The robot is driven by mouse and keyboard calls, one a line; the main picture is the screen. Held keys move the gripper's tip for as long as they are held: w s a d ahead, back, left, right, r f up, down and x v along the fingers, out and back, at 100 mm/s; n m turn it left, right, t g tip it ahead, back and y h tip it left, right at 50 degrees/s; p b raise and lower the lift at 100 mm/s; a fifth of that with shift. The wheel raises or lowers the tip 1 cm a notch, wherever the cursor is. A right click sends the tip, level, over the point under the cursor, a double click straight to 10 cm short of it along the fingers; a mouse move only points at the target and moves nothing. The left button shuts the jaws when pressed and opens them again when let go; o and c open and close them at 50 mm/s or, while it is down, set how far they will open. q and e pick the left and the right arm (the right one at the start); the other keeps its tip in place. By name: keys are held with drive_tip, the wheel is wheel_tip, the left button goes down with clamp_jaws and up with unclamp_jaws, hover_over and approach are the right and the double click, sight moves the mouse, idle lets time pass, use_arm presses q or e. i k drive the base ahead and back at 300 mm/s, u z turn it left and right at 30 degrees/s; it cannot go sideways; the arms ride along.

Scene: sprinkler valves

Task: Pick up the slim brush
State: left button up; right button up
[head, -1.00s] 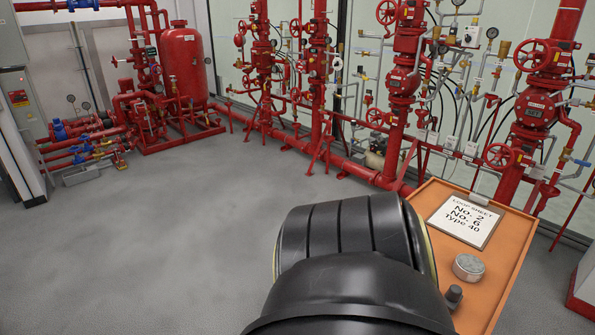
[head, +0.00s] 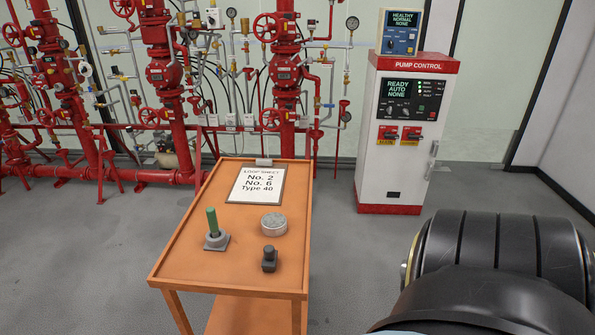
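An orange cart (head: 190,262) stands in front of me, left of the middle in the head view. On it, a slim green upright piece (head: 212,221) stands in a grey square-based holder (head: 216,241) near the cart's left side. It may be the slim brush, but I see no bristles and cannot be sure. Neither of my grippers is in view. A large black rounded arm part, which looks like mine, fills the lower right.
The cart also carries a loop sheet clipboard (head: 257,184), a round grey tin (head: 273,223) and a small dark object (head: 269,259). Red valve pipework (head: 160,75) lines the back. A white pump control cabinet (head: 389,165) stands at right. Grey floor between cart and cabinet is clear.

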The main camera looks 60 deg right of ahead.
sight(211, 213)
drive_tip(key=z, duration=1.75)
drive_tip(key=i, duration=1)
